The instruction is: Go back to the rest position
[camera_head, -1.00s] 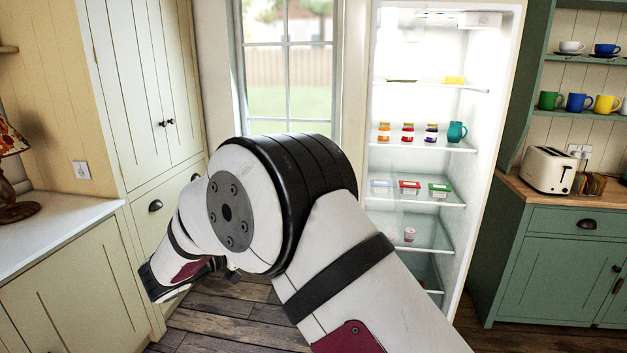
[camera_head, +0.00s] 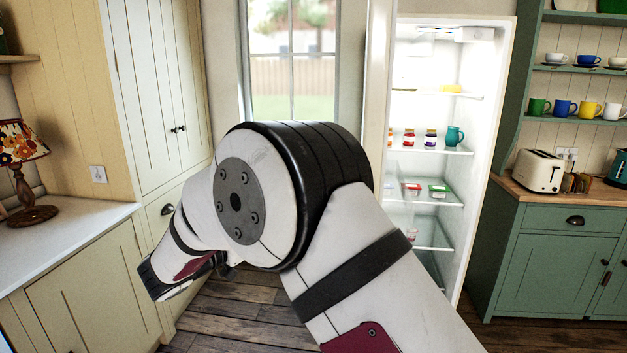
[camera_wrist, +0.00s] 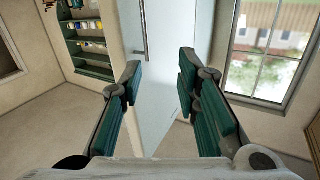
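My gripper (camera_wrist: 160,95) shows in the wrist view with its two green-padded fingers spread apart. Nothing is between the fingers; beyond them is a tall pale door (camera_wrist: 175,40) with a long handle. In the head view my arm is folded across the middle, and the fingers are hidden behind it at the lower left.
An open lit fridge (camera_head: 425,168) holds jars, a teal jug (camera_head: 455,136) and packets. A green cabinet (camera_head: 545,262) with a toaster (camera_head: 538,171) stands at right. A pale counter (camera_head: 60,240) with a lamp (camera_head: 22,165) is at left. Wooden floor (camera_head: 240,310) shows below my arm.

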